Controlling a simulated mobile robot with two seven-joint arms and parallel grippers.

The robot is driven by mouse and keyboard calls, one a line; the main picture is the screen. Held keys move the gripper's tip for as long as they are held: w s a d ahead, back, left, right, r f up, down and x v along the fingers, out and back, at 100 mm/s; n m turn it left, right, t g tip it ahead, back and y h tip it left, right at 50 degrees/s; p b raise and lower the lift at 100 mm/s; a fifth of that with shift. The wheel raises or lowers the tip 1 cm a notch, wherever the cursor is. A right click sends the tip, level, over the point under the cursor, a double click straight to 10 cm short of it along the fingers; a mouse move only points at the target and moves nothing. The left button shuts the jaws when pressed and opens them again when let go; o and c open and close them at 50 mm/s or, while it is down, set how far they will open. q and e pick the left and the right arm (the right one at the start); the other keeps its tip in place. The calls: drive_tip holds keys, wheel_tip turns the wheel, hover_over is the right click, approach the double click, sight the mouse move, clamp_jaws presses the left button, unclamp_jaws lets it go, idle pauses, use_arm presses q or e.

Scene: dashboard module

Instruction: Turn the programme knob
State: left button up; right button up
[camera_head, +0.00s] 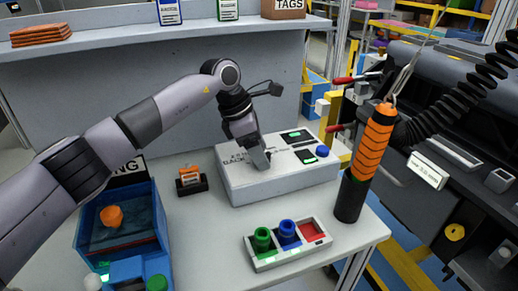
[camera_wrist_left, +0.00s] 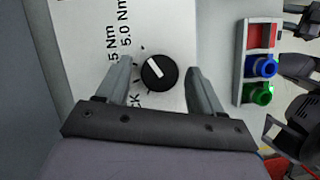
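The programme knob (camera_wrist_left: 160,73) is round and black with a white pointer line, in the left wrist view. It sits on a white panel with printed torque marks such as "5.0 Nm". The line points to the upper left in that view. My left gripper (camera_wrist_left: 160,66) is open, with one finger on each side of the knob and a visible gap on both sides. In the head view my left gripper (camera_head: 258,160) points down at the top of the white control box (camera_head: 280,182). There it hides the knob.
A tray (camera_head: 278,258) with green, blue and red parts stands in front of the box. An orange and black tool (camera_head: 373,142) stands upright in a dark holder at right. A blue bin (camera_head: 156,225) and a small orange item (camera_head: 190,176) are at left.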

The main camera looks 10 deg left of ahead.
use_arm(q)
drive_tip(key=c, duration=0.9)
drive_tip(key=n+t, duration=0.1)
drive_tip(key=n, duration=0.2)
drive_tip(key=shift+s+n+y+b, duration=0.1)
drive_tip(key=shift+n+y+b, duration=0.2)
drive_tip(key=n+t+b, duration=0.1)
drive_tip(key=n, duration=0.2)
drive_tip(key=shift+d+y, duration=0.15)
drive_tip(key=shift+y, duration=0.25)
drive_tip(key=shift+n, duration=0.5)
drive_tip(key=shift+t, duration=0.3)
drive_tip(key=o, duration=1)
